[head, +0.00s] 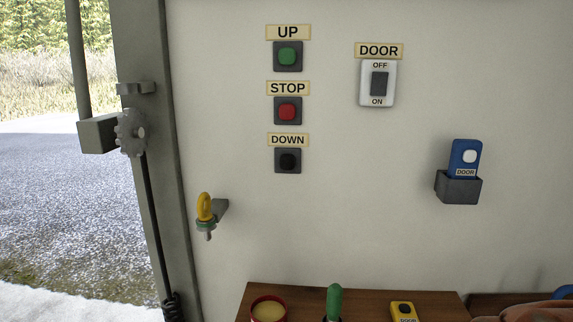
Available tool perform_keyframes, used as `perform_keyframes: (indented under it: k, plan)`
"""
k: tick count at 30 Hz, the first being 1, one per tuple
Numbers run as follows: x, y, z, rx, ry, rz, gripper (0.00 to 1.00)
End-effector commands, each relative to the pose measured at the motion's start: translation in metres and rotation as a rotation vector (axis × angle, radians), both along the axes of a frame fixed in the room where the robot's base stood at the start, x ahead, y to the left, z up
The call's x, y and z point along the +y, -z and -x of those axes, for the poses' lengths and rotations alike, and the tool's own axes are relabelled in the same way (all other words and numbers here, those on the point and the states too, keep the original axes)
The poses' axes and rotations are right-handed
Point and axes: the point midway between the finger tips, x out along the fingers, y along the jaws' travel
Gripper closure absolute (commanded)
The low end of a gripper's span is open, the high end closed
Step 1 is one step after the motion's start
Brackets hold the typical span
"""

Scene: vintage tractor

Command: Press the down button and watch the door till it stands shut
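The black down button (288,160) sits in a dark square housing on the white wall, under a DOWN label (288,140). The red stop button (287,112) is above it, and the green up button (287,56) is at the top. The doorway at the left is open in the part I see, with gravel ground and grass outside. The door panel itself is not in view. My gripper is not in view.
A white DOOR switch (378,84) marked OFF and ON is right of the buttons. A blue DOOR remote (464,158) stands in a wall holder (458,188). A yellow-handled part (205,208) hangs on a wall bracket. A wooden surface (375,294) with several items lies below.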

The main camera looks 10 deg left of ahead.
Motion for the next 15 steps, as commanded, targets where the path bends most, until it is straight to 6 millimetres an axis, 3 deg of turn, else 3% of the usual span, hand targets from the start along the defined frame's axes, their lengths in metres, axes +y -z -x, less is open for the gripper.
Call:
perform_keyframes:
  k: [2,15]
  plan:
    - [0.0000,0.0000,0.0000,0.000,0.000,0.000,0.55]
    - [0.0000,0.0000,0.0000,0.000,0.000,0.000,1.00]
